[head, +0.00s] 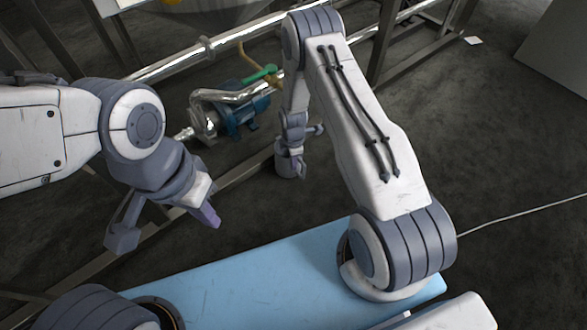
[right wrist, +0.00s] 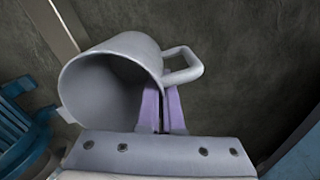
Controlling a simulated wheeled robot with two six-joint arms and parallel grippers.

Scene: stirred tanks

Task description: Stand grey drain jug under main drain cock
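The grey jug (right wrist: 105,52) fills the middle of the right wrist view, its mouth turned toward the camera and its handle (right wrist: 187,68) to the right. My right gripper (right wrist: 161,108) has its purple fingers close together on the jug's handle side; whether they pinch the wall or the handle root is unclear. In the head view the jug (head: 290,166) is a small grey shape below the right wrist, partly hidden. My left gripper (head: 208,216) is empty above the blue deck; its finger gap is not clear. I cannot surely identify the main drain cock.
A green lever (head: 261,74) sits by a brass-coloured pipe near a blue pump (head: 250,112) with silver piping. A tank bottom (head: 215,14) shows at the top edge. Steel frame rails (head: 235,182) cross the floor beside the jug. Dark floor (head: 480,130) is open at right.

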